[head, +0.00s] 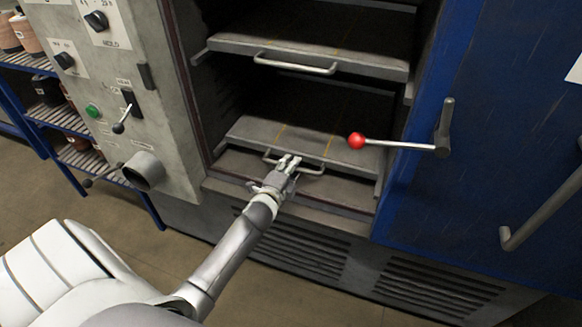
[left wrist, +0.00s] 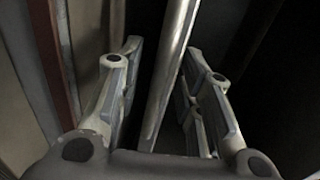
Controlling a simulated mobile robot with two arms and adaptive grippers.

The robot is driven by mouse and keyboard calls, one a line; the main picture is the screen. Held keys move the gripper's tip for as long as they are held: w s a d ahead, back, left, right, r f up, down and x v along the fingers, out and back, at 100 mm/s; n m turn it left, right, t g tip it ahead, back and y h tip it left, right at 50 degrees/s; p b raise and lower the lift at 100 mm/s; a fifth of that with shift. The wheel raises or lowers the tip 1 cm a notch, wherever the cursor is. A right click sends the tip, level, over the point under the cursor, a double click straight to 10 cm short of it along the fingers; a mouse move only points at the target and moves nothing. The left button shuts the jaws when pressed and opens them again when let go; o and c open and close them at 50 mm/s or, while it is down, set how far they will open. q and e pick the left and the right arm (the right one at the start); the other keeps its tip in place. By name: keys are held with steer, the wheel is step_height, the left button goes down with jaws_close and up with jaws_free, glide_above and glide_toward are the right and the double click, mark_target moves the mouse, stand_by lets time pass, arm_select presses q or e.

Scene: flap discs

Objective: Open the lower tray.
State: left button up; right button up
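The lower tray (head: 300,139) is a grey metal shelf inside the oven. Its front bar handle (head: 312,171) shows beside my left gripper, which hides part of it. My left gripper (head: 291,162) is at the left half of this handle. In the left wrist view the handle bar (left wrist: 168,75) runs between the two fingers of the left gripper (left wrist: 163,95). Dark gaps show on both sides of the bar, so the fingers are open around it. My right gripper is not in view.
An upper tray (head: 310,52) with its own handle (head: 295,65) sits above. A blue door (head: 490,130) stands open at the right, with a red-knobbed lever (head: 357,141) reaching across the opening. A control panel (head: 115,85) and a rack (head: 57,118) stand left.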

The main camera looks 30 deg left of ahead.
arm_select(q)
steer(key=shift+w+f, duration=0.1)
steer(key=shift+w, duration=0.35)
steer(key=shift+a, duration=0.1)
jaws_close()
